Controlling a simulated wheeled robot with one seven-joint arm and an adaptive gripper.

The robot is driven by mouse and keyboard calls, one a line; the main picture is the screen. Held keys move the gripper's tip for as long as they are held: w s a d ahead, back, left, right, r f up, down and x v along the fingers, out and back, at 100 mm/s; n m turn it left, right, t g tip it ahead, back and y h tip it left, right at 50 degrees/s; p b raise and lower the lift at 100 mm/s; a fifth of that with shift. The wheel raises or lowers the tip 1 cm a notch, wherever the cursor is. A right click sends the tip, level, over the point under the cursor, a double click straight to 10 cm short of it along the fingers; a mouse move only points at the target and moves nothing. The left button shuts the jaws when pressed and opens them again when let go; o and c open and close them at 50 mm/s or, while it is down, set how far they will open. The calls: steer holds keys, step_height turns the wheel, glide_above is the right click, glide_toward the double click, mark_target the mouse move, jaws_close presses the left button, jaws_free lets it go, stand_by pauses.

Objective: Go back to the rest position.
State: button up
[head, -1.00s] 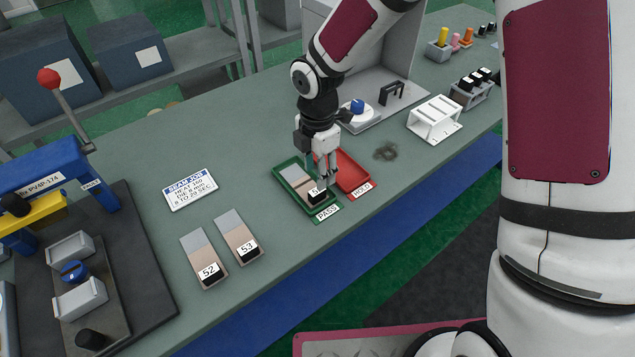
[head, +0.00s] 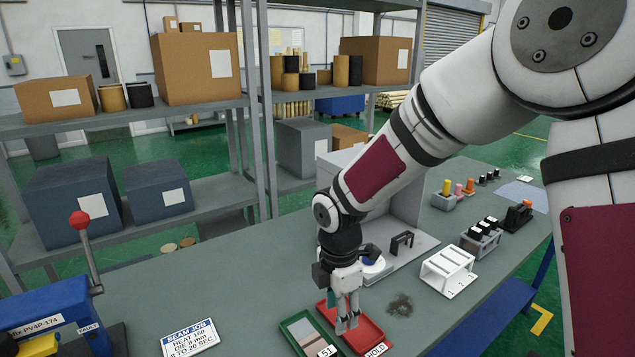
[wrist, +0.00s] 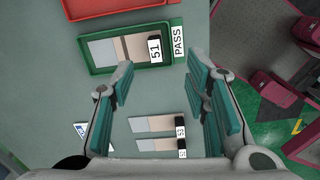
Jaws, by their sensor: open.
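My gripper (head: 346,326) is open and empty. In the head view it hangs over the red and green trays; the wrist view shows its two teal-padded fingers (wrist: 160,82) spread apart above the bench. A strip labelled 51 (head: 302,334), grey and beige with a dark end, lies in the green PASS tray (wrist: 110,68). It also shows in the wrist view (wrist: 135,47), clear of the fingers. The red HOLD tray (head: 368,328) beside it looks empty where visible. Strips 53 (wrist: 152,124) and 52 (wrist: 157,144) lie on the bench in the wrist view.
A blue press with a red-knobbed lever (head: 80,220) stands at the left. A seam job card (head: 190,338) lies on the bench. A white slotted rack (head: 447,270) and holders of small rolls (head: 481,237) stand to the right. Loaded shelves stand behind.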

steer(key=s+d+r+m+t, duration=0.1)
steer(key=s+d+r+m, duration=0.2)
steer(key=r+m, duration=0.15)
steer(key=s+d+r+m+t+h, duration=0.1)
steer(key=s+d+r+m, duration=0.1)
steer(key=d+r+m, duration=0.3)
steer(key=s+d+r+m+t, duration=0.1)
steer(key=s+d+r+m, duration=0.15)
steer(key=r, duration=0.35)
steer(key=s+d+r+m+t, duration=0.1)
steer(key=s+d+r+m, duration=0.1)
steer(key=s+m, duration=0.3)
steer(key=s+d+r+m+t+y, duration=0.1)
steer(key=s+d+r+m, duration=0.1)
steer(key=s+r+m, duration=0.2)
steer(key=s+m, duration=0.2)
steer(key=s, duration=0.2)
steer(key=shift+s, duration=0.15)
steer(key=shift+r, duration=0.1)
steer(key=shift+c, duration=1.2)
